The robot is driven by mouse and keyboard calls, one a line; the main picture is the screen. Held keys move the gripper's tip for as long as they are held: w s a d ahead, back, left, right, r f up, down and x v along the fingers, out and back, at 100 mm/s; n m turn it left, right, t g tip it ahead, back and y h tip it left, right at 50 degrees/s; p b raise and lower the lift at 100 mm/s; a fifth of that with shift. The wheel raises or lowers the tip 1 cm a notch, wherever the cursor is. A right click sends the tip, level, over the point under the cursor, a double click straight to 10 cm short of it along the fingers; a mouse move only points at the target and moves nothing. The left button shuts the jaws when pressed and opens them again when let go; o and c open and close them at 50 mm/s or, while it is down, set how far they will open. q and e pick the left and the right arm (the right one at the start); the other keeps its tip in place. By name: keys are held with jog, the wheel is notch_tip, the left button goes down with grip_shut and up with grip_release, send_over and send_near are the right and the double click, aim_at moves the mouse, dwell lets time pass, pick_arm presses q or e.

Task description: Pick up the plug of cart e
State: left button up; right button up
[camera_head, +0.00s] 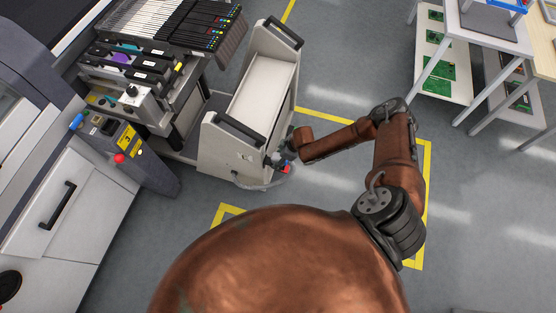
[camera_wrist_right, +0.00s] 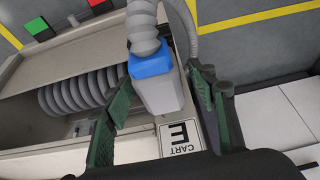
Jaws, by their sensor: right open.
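The plug (camera_wrist_right: 158,80) of cart E is a grey block with a blue collar, joined to a grey corrugated hose. In the right wrist view it sits between the two green fingers of my right gripper (camera_wrist_right: 162,95). The fingers are open on both sides of it, and I see a gap at each side. In the head view my right gripper (camera_head: 285,160) is at the lower end of the pale trolley (camera_head: 228,154), where the plug is too small to make out clearly. My left gripper is not in view.
A coiled grey hose (camera_wrist_right: 78,92) lies in the cart recess beside a finger. Red (camera_wrist_right: 37,28) and green buttons are near it. A feeder machine (camera_head: 70,200) stands left of the trolley. White shelves (camera_head: 445,60) stand at the upper right. Grey floor is open between.

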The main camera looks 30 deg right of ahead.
jog(key=shift+c, duration=0.4)
jog(key=shift+s, duration=0.1)
grip_shut()
